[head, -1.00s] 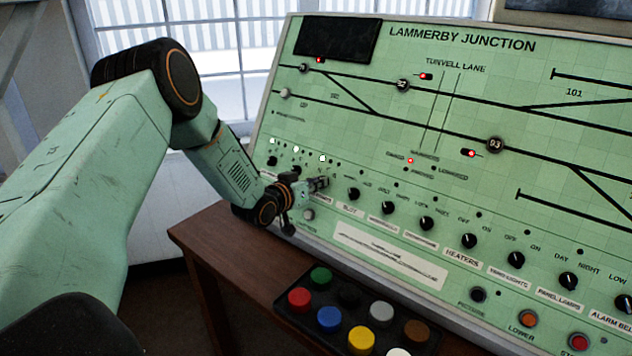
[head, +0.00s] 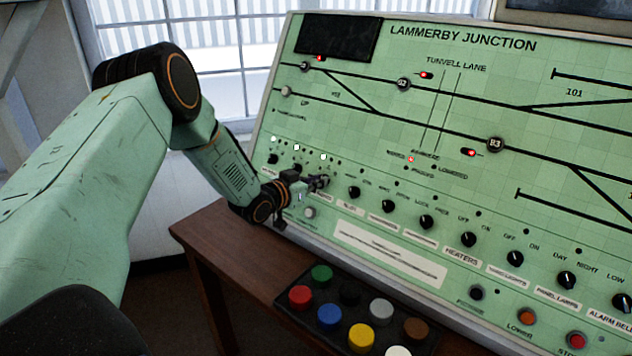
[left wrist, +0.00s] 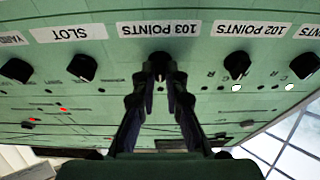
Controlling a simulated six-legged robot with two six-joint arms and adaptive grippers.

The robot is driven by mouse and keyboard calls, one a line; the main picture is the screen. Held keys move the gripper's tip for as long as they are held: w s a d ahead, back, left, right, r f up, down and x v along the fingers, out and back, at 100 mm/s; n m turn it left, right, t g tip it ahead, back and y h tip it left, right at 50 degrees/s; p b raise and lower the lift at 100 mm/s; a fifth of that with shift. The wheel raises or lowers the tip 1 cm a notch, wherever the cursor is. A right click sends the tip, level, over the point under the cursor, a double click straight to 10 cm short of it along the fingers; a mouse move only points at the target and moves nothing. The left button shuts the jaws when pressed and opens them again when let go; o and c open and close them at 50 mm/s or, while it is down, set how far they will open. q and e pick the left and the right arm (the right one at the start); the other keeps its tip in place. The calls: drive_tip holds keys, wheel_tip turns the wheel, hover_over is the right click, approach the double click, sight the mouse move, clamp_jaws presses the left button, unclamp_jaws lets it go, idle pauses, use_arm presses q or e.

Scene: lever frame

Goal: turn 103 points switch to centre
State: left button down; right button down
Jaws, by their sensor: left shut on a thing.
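In the head view my left gripper (head: 320,183) reaches the left part of the knob row and covers the switch. My right gripper is not in view.
The 102 points knob (left wrist: 237,65) and the slot knob (left wrist: 83,67) flank the held switch. White lamps (left wrist: 236,88) are lit near the points knobs. A dark box of coloured buttons (head: 330,318) stands on the wooden desk (head: 222,236) in front of the panel.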

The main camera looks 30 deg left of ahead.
use_arm(q)
drive_tip(key=c, duration=1.4)
unclamp_jaws()
drive_tip(key=shift+f, duration=0.1)
drive_tip(key=v, duration=1.2)
drive_tip(key=shift+d, duration=0.1)
